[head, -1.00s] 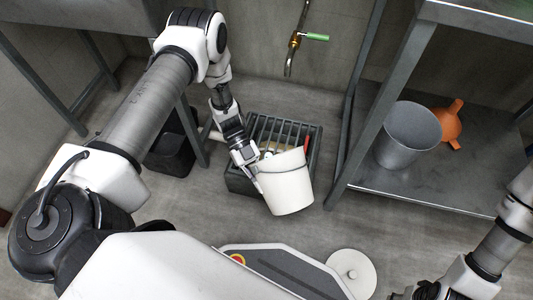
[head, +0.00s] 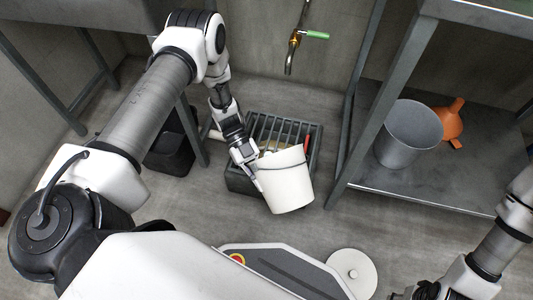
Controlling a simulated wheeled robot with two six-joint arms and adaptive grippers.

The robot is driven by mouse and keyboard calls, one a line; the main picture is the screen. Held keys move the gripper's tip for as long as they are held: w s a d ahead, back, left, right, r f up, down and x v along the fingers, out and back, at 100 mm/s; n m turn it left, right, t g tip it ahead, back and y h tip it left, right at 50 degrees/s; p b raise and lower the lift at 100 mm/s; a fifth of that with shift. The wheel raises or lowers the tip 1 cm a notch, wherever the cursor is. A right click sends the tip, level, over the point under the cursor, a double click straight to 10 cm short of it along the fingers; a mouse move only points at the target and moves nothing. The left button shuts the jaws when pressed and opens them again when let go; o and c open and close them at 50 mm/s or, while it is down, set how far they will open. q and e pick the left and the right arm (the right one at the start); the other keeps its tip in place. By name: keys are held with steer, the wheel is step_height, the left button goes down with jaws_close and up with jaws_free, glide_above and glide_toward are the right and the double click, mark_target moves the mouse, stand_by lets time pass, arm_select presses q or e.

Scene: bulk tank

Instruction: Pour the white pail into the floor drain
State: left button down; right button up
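The white pail (head: 288,187) is in the middle of the head view, in front of the floor drain. It leans slightly, with its rim toward the drain. My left gripper (head: 257,176) is shut on the pail's left side near the rim. The floor drain (head: 311,152) is a dark raised box with a slatted grate; the pail hides its front right part. Small coloured items show at the pail's rim, but I cannot tell whether they lie inside it or on the grate. My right gripper (head: 418,292) is at the bottom edge, partly cut off; its fingers are unclear.
A brass tap with a green lever (head: 316,35) is on the wall behind the drain. A metal shelf (head: 440,188) at right holds a grey bucket (head: 408,135) and an orange funnel (head: 452,124). A black bin (head: 172,150) stands left of the drain. Floor is clear right of the pail.

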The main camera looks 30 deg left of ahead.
arm_select(q)
steer(key=shift+w+a+g+h+b, duration=0.35)
steer(key=shift+g+h+b, duration=0.3)
steer(key=shift+b, duration=0.7)
stand_by(1.5)
